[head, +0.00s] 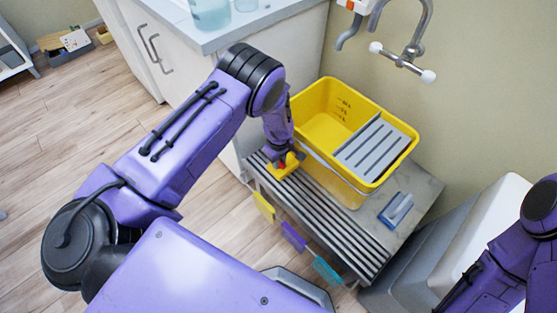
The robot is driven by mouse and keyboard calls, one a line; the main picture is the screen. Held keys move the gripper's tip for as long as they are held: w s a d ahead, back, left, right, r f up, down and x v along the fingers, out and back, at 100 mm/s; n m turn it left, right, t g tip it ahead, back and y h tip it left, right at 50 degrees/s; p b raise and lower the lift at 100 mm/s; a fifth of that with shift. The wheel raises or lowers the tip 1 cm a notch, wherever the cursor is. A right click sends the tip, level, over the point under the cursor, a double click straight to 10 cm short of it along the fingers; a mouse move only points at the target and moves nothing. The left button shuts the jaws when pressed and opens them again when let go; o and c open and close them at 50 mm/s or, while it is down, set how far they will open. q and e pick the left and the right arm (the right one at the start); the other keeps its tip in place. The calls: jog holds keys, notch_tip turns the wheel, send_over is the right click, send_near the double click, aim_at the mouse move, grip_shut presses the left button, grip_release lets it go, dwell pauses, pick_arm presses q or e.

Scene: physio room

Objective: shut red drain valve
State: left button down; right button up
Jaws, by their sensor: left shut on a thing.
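My left gripper (283,158) points down at the front left corner of the yellow bucket (310,132).
A blue and grey brush-like thing (396,209) lies on the stand (419,200) right of the bucket. Coloured tags (294,237) hang at its front edge. A tap (405,52) is on the wall behind. A white cabinet (172,52) stands at the back left. Open floor lies left.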

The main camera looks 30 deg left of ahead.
pick_arm(q)
jog(key=shift+s+d+f+n, duration=0.1)
jog(key=shift+n, duration=0.45)
jog(key=shift+s+d+n, duration=0.1)
jog(key=shift+n, duration=0.45)
jog(key=c, duration=1)
grip_release()
jog(key=shift+w+a, duration=0.1)
jog(key=shift+o, duration=0.2)
notch_tip(320, 180, up, 10)
jog(key=p, duration=0.1)
jog(key=shift+r, duration=0.25)
